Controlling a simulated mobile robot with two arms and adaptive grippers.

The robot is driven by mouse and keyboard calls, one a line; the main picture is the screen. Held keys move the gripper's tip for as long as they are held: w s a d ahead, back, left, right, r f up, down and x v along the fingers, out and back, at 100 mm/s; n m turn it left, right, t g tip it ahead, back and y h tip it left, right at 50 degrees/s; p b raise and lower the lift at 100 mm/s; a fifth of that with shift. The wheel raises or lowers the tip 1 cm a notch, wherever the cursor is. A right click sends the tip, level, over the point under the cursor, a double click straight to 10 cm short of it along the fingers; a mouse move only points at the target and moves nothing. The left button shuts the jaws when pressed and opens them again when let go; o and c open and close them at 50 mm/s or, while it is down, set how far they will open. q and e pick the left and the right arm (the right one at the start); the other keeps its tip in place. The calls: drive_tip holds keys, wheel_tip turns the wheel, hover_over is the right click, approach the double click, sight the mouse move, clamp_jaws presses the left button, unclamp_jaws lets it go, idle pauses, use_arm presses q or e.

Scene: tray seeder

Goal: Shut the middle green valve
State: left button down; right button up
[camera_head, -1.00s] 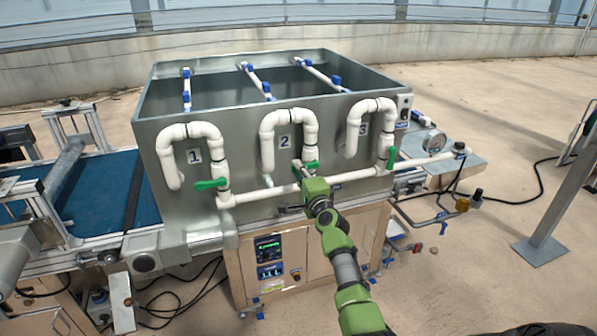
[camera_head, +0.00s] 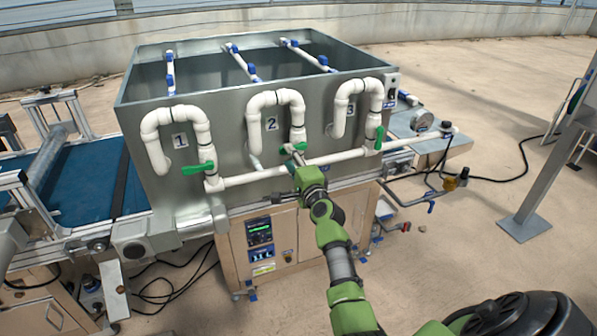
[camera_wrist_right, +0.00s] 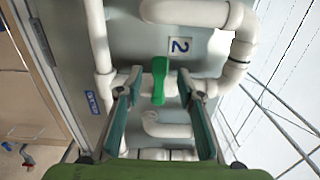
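The middle green valve (camera_head: 293,148) sits on the white pipe below the label 2, partly hidden by my gripper. In the right wrist view its green handle (camera_wrist_right: 159,80) lies across the pipe. My right gripper (camera_head: 293,157) is at this valve. In the right wrist view my right gripper (camera_wrist_right: 160,77) is open, with one finger on each side of the handle and a gap to both. The left green valve (camera_head: 198,168) has its handle across its pipe. The right green valve (camera_head: 379,138) has its handle along its pipe. My left gripper is not in view.
The pipes are fixed to the front of a grey metal tank (camera_head: 225,125). A control panel (camera_head: 260,232) is below it. A blue conveyor (camera_head: 85,185) is at the left. A metal post (camera_head: 550,175) stands at the right, with open floor before it.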

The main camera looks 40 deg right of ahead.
drive_tip(key=v, duration=0.8)
drive_tip(key=shift+s, duration=0.2)
